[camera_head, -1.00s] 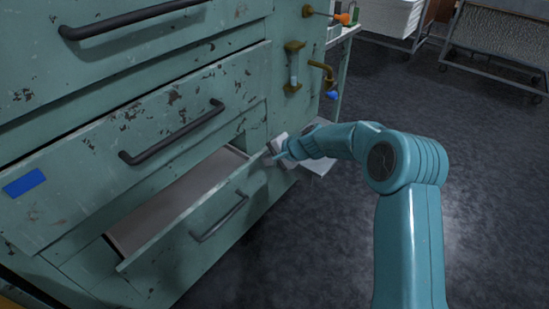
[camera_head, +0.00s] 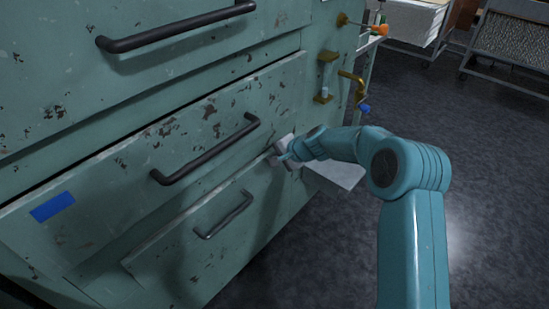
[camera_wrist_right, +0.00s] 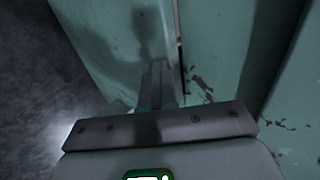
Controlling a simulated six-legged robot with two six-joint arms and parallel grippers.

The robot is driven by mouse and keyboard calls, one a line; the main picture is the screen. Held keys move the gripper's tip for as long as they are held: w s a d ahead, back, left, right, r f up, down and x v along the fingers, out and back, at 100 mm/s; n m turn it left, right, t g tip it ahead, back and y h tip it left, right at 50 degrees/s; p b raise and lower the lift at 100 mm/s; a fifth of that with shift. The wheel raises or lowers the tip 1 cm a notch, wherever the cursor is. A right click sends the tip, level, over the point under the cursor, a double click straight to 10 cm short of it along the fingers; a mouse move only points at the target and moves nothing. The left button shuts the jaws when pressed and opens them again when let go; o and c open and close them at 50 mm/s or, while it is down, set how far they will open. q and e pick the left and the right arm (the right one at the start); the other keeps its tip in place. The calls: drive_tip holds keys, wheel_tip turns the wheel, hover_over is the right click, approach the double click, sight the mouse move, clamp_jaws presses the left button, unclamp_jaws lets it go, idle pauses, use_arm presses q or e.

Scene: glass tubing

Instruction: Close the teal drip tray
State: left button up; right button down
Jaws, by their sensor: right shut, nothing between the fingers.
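The teal drip tray (camera_head: 200,255) is the lowest drawer of the worn teal cabinet, with a dark bar handle (camera_head: 224,215). Its inside no longer shows in the head view. Its front sits close to the cabinet face, and I cannot tell whether a small gap is left. My right gripper (camera_head: 279,158) is shut and empty at the upper right corner of the tray front. In the right wrist view its fingers (camera_wrist_right: 158,84) point at the teal surface, and I cannot tell whether they touch it. My left gripper is out of view.
Above is a drawer with a dark handle (camera_head: 205,150) and a blue label (camera_head: 52,206). Brass fittings with a blue-tipped lever (camera_head: 352,90) stick out of the cabinet's side. A pale flat panel (camera_head: 337,174) lies behind my right wrist. The dark floor (camera_head: 320,260) is clear.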

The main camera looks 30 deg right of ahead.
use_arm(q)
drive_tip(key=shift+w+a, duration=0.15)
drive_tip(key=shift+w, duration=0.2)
use_arm(e)
drive_tip(key=shift+w+a+r, duration=0.15)
drive_tip(key=shift+w+r, duration=0.05)
drive_tip(key=shift+w, duration=0.05)
